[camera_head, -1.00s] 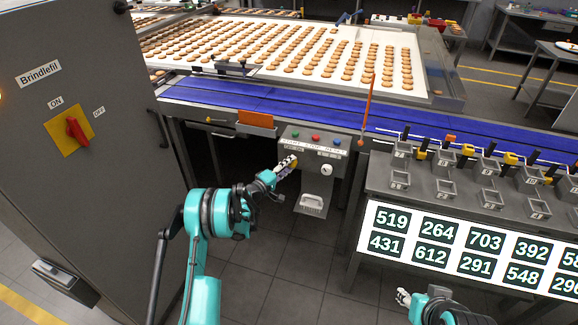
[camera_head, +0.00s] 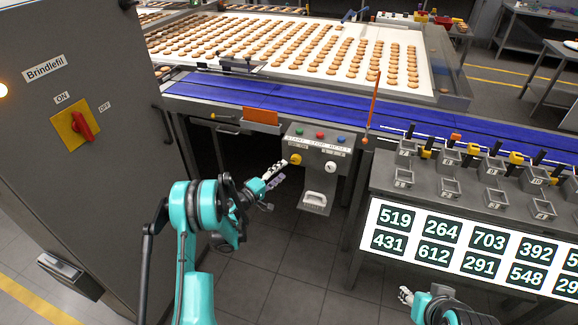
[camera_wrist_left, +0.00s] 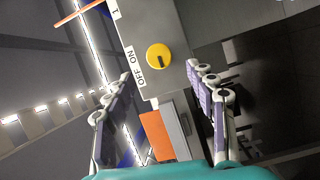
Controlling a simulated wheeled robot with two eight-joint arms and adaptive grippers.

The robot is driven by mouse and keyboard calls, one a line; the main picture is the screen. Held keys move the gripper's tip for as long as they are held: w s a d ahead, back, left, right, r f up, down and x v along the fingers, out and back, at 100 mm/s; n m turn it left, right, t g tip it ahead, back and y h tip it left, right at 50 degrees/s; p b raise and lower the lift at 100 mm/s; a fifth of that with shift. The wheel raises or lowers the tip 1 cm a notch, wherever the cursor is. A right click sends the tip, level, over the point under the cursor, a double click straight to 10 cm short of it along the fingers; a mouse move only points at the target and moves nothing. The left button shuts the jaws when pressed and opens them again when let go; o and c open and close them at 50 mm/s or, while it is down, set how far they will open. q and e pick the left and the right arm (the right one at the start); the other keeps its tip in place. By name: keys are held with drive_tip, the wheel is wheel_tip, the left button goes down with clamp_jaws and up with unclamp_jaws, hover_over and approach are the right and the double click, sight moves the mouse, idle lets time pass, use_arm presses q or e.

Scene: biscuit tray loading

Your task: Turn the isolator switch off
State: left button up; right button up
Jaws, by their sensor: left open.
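A red rotary handle (camera_head: 82,124) on a yellow plate (camera_head: 68,132) sits on the grey cabinet at the left, between ON and OFF labels. It is tilted, its upper end leaning left. A round yellow knob (camera_head: 296,159) is on the control box below the conveyor. In the left wrist view the yellow knob (camera_wrist_left: 158,56) has a dark mark and stands beside an OFF ON label (camera_wrist_left: 146,68). My left gripper (camera_head: 276,173) is open and empty, just short of the yellow knob. My right gripper (camera_head: 405,295) shows only partly at the bottom; its opening is unclear.
The grey cabinet (camera_head: 60,205) fills the left side. The control box (camera_head: 318,143) also has green, red and blue buttons and a white knob. A blue conveyor (camera_head: 240,97) and biscuit tray lie behind. A rack with number cards (camera_head: 460,245) stands right.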

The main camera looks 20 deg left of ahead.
use_arm(q)
drive_tip(key=shift+v, duration=2.25)
drive_tip(key=shift+d, duration=0.1)
